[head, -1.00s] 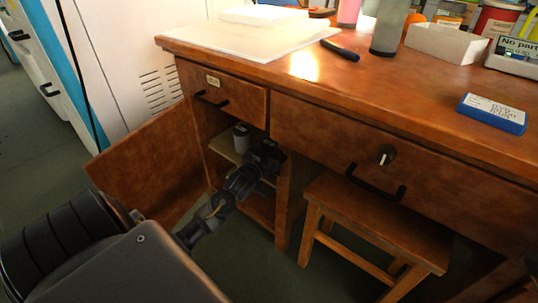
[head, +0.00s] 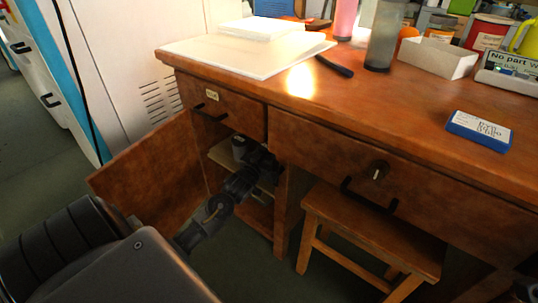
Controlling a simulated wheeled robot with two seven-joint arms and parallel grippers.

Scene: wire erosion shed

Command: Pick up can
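A small grey can (head: 238,145) stands on the upper shelf inside the open left cupboard of the wooden desk. Only its upper part shows, as my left gripper partly covers it. My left gripper (head: 258,160) reaches into the cupboard opening, just to the right of and in front of the can. Its fingers are dark and small here, so I cannot tell whether they are open or touch the can. My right gripper cannot be made out.
The cupboard door (head: 150,185) hangs open on the left. A drawer (head: 225,110) is right above the opening. A wooden stool (head: 375,230) stands right of the cupboard. The desk top (head: 380,95) holds papers, a blue box (head: 479,130) and several containers.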

